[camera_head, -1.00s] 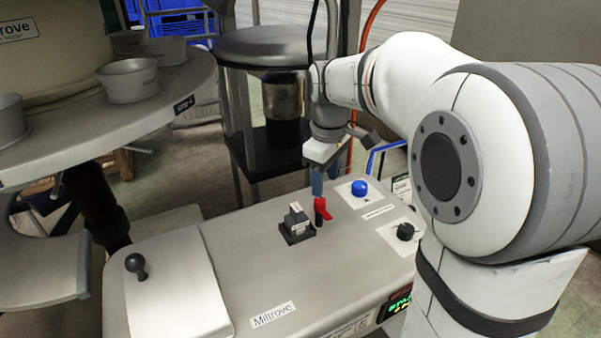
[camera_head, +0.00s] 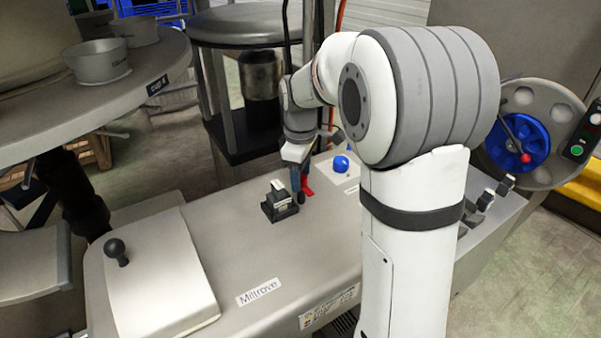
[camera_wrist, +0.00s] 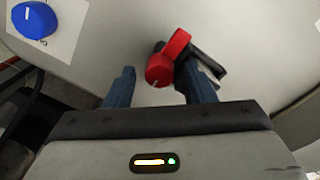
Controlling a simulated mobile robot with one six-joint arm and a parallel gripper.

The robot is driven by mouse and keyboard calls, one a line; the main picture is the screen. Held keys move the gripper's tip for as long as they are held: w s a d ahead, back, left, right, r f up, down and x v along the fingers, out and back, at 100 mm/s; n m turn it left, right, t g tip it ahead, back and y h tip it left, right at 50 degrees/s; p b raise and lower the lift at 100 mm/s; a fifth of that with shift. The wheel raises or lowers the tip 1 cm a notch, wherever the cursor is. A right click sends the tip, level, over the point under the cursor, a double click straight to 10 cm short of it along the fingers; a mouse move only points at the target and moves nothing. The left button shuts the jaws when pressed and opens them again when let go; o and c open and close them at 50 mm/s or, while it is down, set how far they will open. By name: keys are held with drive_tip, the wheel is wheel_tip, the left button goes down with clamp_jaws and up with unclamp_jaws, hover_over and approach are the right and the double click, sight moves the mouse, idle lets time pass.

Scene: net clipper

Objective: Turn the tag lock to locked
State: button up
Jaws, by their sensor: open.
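The tag lock appears to be the red lever-shaped knob (camera_wrist: 164,62) on the grey machine top, seen in the wrist view between and just beyond my fingertips. In the head view the red knob (camera_head: 307,185) shows partly behind my gripper (camera_head: 300,180). In the wrist view my gripper (camera_wrist: 160,88) is open, with its two blue fingers apart. The right finger is close to the knob and a dark block; I cannot tell whether it touches. The knob's handle points up and right in the wrist view. Its lock marking is not readable.
A black block with a pale tag (camera_head: 280,200) stands beside the red knob. A blue knob (camera_head: 341,163) sits on a white plate; it also shows in the wrist view (camera_wrist: 33,19). A black ball handle (camera_head: 116,250) is on the left cover. A blue handwheel (camera_head: 520,140) is at right.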

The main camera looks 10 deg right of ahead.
drive_tip(key=c, duration=1)
drive_tip(key=shift+m, duration=0.4)
drive_tip(key=m, duration=0.3)
drive_tip(key=shift+m+p, duration=0.3)
drive_tip(key=shift+m, duration=0.1)
drive_tip(key=m, duration=0.4)
drive_tip(key=shift+m, duration=0.3)
drive_tip(key=m, duration=0.4)
drive_tip(key=shift+p, duration=0.4)
drive_tip(key=m, duration=0.4)
drive_tip(key=shift+w+d+m+g, duration=0.1)
drive_tip(key=shift+m+g, duration=0.2)
